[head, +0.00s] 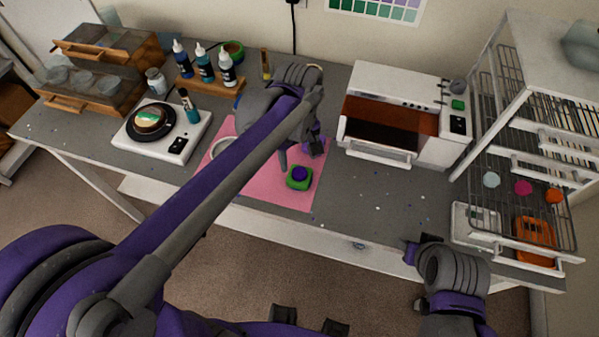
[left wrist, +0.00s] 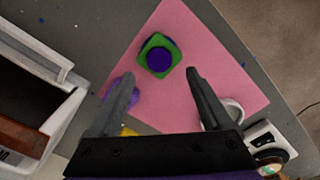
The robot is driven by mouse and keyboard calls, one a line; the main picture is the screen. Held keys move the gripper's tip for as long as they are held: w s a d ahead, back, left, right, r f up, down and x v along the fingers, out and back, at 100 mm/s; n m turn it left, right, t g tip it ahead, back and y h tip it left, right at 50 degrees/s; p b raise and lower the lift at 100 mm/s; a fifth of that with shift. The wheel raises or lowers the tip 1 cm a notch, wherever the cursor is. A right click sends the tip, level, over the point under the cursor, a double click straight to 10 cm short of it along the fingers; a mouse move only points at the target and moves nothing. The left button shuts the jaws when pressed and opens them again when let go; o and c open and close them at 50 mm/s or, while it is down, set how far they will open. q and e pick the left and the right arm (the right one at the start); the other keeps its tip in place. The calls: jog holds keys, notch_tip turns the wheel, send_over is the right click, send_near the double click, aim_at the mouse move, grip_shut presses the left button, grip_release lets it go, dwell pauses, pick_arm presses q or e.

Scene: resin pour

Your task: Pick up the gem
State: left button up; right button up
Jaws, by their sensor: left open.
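A green, roughly square piece with a round purple centre (head: 299,177) lies on the pink mat (head: 262,191); it also shows in the left wrist view (left wrist: 159,57). No other thing is plainly a gem, and I cannot tell whether the purple centre is one. My left gripper (head: 299,155) is open and empty above the mat, just behind the green piece. In the left wrist view its fingertips (left wrist: 161,75) are apart, with the piece just beyond them. A purple object (left wrist: 118,92) is partly hidden by one finger. My right gripper (head: 411,251) is at the table's front edge, its jaws unclear.
A white oven-like box (head: 408,118) stands right of the mat. A white scale or turntable (head: 160,132), a bottle rack (head: 211,84) and a wooden drawer unit (head: 103,69) stand left. A wire rack (head: 520,130) is at the right. Bare grey table lies between mat and right arm.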

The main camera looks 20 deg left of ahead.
aim_at(298, 172)
pick_arm(q)
notch_tip(298, 172, down, 5)
jog(key=shift+w+f, duration=0.1)
jog(key=shift+w, duration=0.05)
jog(key=shift+f, duration=0.1)
jog(key=shift+s+f, duration=0.1)
jog(key=shift+s, duration=0.15)
grip_shut()
dwell(1.2)
